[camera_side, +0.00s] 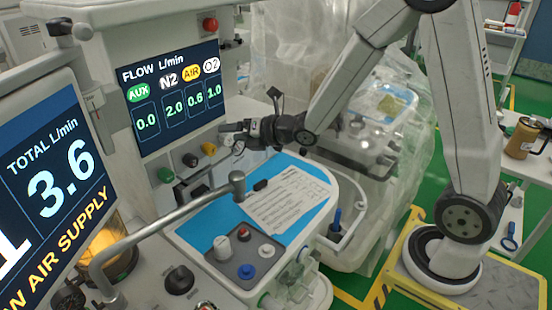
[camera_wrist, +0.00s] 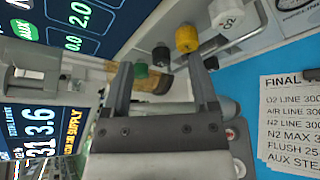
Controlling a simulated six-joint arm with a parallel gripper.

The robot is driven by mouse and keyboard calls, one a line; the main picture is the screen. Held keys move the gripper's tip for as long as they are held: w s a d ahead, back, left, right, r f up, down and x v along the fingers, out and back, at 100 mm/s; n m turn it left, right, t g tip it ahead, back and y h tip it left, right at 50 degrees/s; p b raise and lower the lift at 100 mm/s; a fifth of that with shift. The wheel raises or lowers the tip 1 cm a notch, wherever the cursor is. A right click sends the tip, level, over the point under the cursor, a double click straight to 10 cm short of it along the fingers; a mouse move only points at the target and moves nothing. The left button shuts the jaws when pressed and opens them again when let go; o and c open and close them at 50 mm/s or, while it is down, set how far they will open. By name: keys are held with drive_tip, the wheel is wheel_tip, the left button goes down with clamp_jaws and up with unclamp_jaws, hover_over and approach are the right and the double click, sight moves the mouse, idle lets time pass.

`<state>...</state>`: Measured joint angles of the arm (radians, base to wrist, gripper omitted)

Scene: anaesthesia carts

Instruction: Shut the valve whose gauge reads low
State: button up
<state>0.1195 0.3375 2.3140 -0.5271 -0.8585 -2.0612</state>
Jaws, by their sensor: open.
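The flow display (camera_side: 170,95) reads AUX 0.0, N2 2.0, AIR 0.6 and O2 1.0. Below it are a green knob (camera_side: 165,175), a black knob (camera_side: 190,160) and a yellow knob (camera_side: 208,149). The wrist view shows the green knob (camera_wrist: 140,70), black knob (camera_wrist: 161,56), yellow knob (camera_wrist: 187,38) and a white knob marked O2 (camera_wrist: 225,15) in a row. My gripper (camera_wrist: 162,75) is open and empty, apart from the knobs, its fingers pointing toward the row.
A jointed metal rail (camera_side: 165,225) crosses in front of the panel. A printed card (camera_side: 290,203) lies on the blue worktop; knobs stand on a grey plate (camera_side: 225,268).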

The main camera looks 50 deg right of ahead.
drive_tip(key=shift+c, duration=0.4)
drive_tip(key=g+y, duration=0.3)
drive_tip(key=y, duration=0.3)
approach(214, 151)
drive_tip(key=shift+x, duration=1.3)
drive_tip(key=shift+w+a, duration=0.1)
drive_tip(key=shift+w, duration=0.05)
drive_tip(key=shift+x, duration=3.8)
clamp_jaws()
